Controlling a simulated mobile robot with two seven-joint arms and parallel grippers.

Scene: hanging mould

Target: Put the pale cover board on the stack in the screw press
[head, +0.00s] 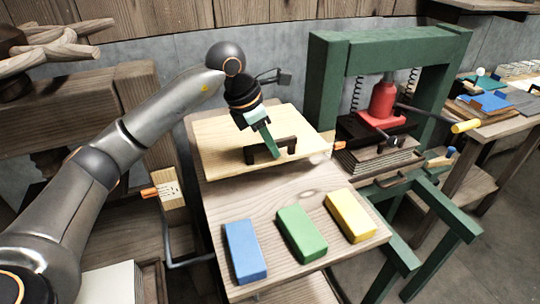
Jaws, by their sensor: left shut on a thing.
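The pale cover board (222,147) is at the far end of the wooden table, with a dark bridge-shaped handle (287,143) on top. My left gripper (268,146) reaches down from above and is shut on that handle. I cannot tell whether the board rests on the table or is slightly above it. The green screw press (322,85) stands to the right, with a red jack (383,102) in its frame. Below the jack is a dark plate, and a layered stack (375,163) lies under it. My right gripper is not in view.
Blue (244,251), green (301,233) and yellow (350,216) blocks lie along the near part of the table (265,199). A lever with a yellow grip (465,127) sticks out right from the press. A cluttered side table (490,125) stands at far right.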

